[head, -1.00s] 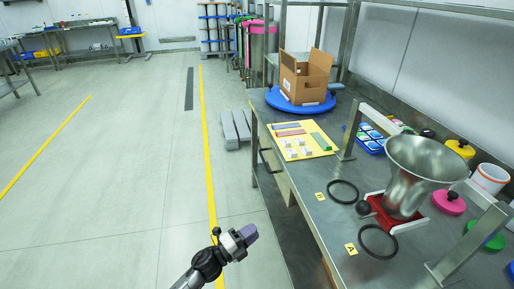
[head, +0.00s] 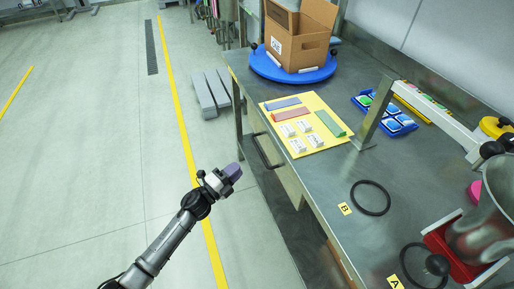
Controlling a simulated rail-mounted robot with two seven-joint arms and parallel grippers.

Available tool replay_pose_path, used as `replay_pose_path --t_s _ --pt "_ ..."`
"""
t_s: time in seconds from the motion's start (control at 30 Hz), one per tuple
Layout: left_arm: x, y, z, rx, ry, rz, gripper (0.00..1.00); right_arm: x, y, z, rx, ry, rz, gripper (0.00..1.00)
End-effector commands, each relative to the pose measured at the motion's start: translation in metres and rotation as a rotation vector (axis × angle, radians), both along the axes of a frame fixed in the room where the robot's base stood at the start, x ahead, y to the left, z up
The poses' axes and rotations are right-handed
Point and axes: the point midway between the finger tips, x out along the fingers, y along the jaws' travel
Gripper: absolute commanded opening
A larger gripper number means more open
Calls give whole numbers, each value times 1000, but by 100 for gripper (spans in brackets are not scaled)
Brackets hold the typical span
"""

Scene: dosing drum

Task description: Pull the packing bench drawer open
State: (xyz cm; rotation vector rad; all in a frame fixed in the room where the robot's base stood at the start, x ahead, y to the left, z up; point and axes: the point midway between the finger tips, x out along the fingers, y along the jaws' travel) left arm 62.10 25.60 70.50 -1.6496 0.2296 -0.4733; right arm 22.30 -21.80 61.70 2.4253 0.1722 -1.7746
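The packing bench (head: 300,88) runs down the right of the head view with a steel top. A dark bar handle (head: 262,151), which I take to be the drawer's, sticks out from its front edge below the yellow mat. The drawer front is seen too steeply to tell how far it is out. My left gripper (head: 234,171), with purple fingertips, is in front of the bench, to the left of and lower in the picture than the handle, apart from it. Its finger gap cannot be made out. My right gripper is out of view.
On the bench are a yellow mat (head: 332,138) with coloured strips and white blocks, an open carton (head: 297,45) on a blue turntable (head: 262,66), black rings and a metal funnel (head: 480,232). Grey slabs (head: 209,95) lie on the floor.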

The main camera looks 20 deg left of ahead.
Motion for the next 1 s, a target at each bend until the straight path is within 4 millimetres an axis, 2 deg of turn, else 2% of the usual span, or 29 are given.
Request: replay_pose_path --t_s 0.2,0.5,0.73,1.0 --pt "39 -18 6 -1 -4 -1 23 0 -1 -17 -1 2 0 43" --pt "81 -38 14 -1 -2 0 23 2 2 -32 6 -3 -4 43" --pt "97 -46 18 0 -2 -1 23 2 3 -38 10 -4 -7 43" --pt "101 -47 19 0 0 0 23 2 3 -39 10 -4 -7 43"
